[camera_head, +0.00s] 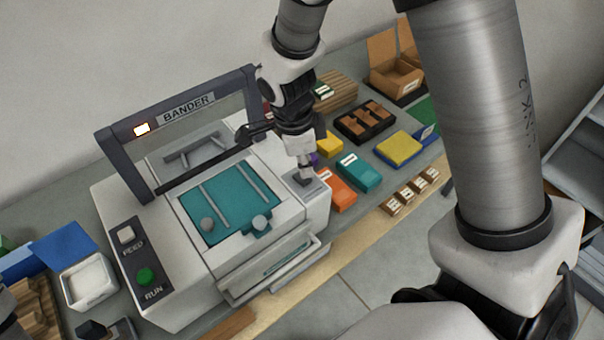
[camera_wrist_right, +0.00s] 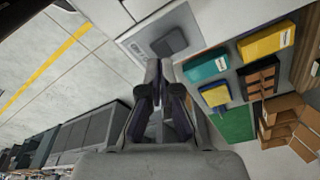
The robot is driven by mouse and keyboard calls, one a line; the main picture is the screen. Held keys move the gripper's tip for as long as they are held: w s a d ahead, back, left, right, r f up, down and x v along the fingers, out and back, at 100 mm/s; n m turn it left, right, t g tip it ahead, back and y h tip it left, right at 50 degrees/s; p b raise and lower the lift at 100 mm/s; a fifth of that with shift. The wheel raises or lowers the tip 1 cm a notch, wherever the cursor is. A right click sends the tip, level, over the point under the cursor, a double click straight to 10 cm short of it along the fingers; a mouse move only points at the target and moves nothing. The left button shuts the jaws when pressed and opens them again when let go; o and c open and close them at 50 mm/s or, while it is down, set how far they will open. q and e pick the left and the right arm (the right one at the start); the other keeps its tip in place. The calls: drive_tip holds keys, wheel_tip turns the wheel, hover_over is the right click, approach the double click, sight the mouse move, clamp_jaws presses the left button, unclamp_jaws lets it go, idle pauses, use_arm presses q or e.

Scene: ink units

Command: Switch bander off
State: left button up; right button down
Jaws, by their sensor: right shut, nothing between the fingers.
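The bander (camera_head: 205,268) is a pale machine with a dark arch (camera_head: 248,95) labelled BANDER. A small lamp (camera_head: 142,130) on the arch glows. Its front left panel has a white FEED button (camera_head: 126,235) and a green RUN button (camera_head: 145,277). A grey switch (camera_head: 313,186) sits on its right-hand top; it also shows in the right wrist view (camera_wrist_right: 172,42). My right gripper (camera_head: 305,174) points down with shut, empty fingertips at this switch. I cannot tell whether they touch it. The fingertips partly cover the switch. My left gripper is not clearly visible.
Right of the bander lie an orange box (camera_head: 336,190), a teal box (camera_head: 358,172), a yellow-topped block (camera_head: 399,149) and a black tray (camera_head: 350,127). A white tub (camera_head: 90,283) stands to its left. The floor (camera_head: 390,285) in front is clear.

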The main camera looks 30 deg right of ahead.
sight(306, 181)
drive_tip(key=shift+f+b, duration=1.05)
drive_tip(key=shift+f, duration=0.35)
drive_tip(key=shift+s+r, duration=0.2)
wheel_tip(306, 181, up, 7)
drive_tip(key=p, duration=0.6)
drive_tip(key=shift+w, duration=0.1)
drive_tip(key=shift+f, duration=0.15)
drive_tip(key=shift+w, duration=0.15)
